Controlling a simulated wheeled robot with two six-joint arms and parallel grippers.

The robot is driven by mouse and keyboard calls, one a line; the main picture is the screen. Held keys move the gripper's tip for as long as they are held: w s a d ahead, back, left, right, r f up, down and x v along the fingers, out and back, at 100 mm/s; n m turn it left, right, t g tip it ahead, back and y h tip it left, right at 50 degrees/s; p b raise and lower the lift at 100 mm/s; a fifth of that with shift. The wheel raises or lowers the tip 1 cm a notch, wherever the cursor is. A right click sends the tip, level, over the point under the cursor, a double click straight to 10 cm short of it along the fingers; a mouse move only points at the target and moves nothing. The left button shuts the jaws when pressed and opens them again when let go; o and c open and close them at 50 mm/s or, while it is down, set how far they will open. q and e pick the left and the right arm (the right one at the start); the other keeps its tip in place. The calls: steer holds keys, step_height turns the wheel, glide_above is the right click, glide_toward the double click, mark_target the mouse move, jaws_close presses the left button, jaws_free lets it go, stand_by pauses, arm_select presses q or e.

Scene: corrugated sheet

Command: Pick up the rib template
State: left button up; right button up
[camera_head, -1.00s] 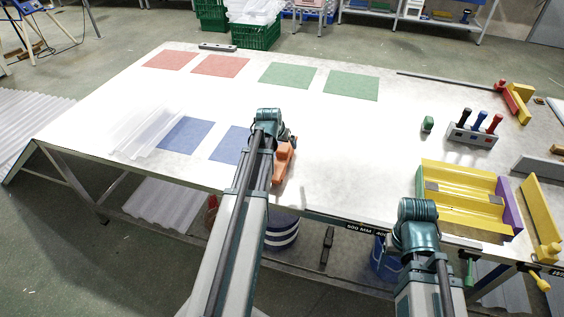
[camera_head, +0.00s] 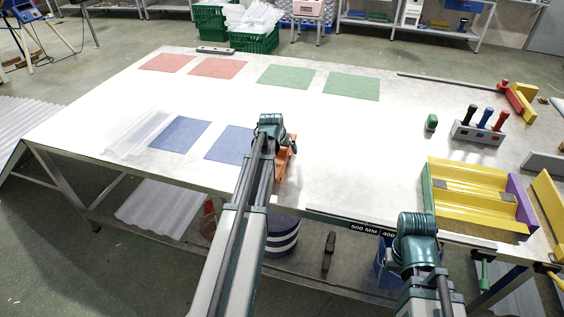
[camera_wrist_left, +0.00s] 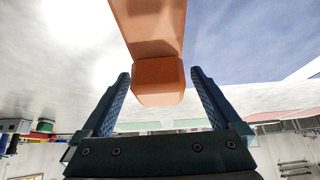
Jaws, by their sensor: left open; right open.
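An orange piece (camera_head: 281,166), which I take to be the rib template, is at the near edge of the white table, partly hidden by my left wrist in the head view. In the left wrist view, the orange piece (camera_wrist_left: 158,78) extends from the top of the picture down between the fingers of my left gripper (camera_wrist_left: 160,75). The gripper is open, with a visible gap on each side of the piece. My right arm's wrist (camera_head: 415,243) is by the table's front edge at the right; its fingers are hidden.
Two blue squares (camera_head: 180,134) and a clear corrugated sheet (camera_head: 138,131) lie left of my left arm. A yellow channel-shaped form (camera_head: 478,190) and a rack of colored-handled tools (camera_head: 480,131) stand at right. The table's middle is clear.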

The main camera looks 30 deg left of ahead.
arm_select(q)
steer(key=shift+w+a+f, duration=0.1)
steer(key=shift+w+f, duration=0.2)
steer(key=shift+f, duration=0.15)
steer(key=shift+r, duration=0.1)
arm_select(e)
steer(key=shift+f, duration=0.35)
arm_select(q)
steer(key=shift+c, duration=0.4)
jaws_close()
steer(key=shift+r, duration=0.1)
arm_select(e)
steer(key=shift+r, duration=0.1)
arm_select(q)
steer(key=shift+r+p, duration=0.9)
steer(key=shift+p, duration=0.05)
step_height(320, 180, up, 2)
steer(key=shift+r+p, duration=0.1)
steer(key=shift+p, duration=0.95)
steer(key=s+d, duration=0.3)
steer(key=d, duration=0.4)
steer(key=s+d+p, duration=0.1)
steer(key=s+d, duration=0.3)
steer(key=d, duration=0.3)
steer(key=shift+s+r, duration=0.3)
steer(key=shift+r, duration=0.1)
arm_select(e)
step_height(320, 180, up, 5)
steer(key=shift+f, duration=0.1)
